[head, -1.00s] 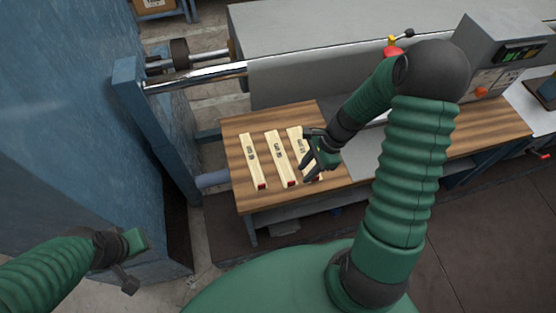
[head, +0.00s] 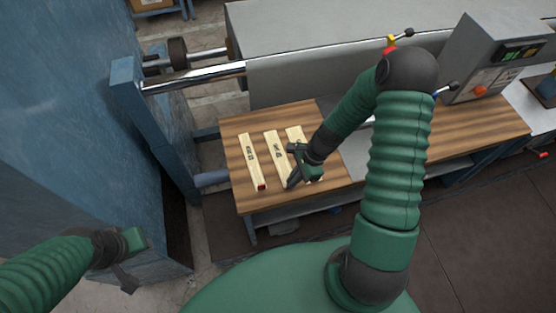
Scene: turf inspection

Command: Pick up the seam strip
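Three pale strips with dark print lie side by side on a wooden table top (head: 345,190): the left strip (head: 249,152), the middle strip (head: 273,146) and the right strip (head: 294,133). A red end shows on the left strip. I cannot tell which one is the seam strip. My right gripper (head: 292,167) is open, its fingers apart, over the lower part of the middle strip and beside the right one, hiding parts of both. I cannot tell whether it touches them. My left gripper (head: 131,260) is open and empty at lower left, away from the table.
A blue machine frame (head: 155,150) stands left of the table. A metal roller (head: 195,76) and a grey machine cover (head: 330,50) run behind it. A control box (head: 490,65) stands at right. Bare wood is free at the table's front.

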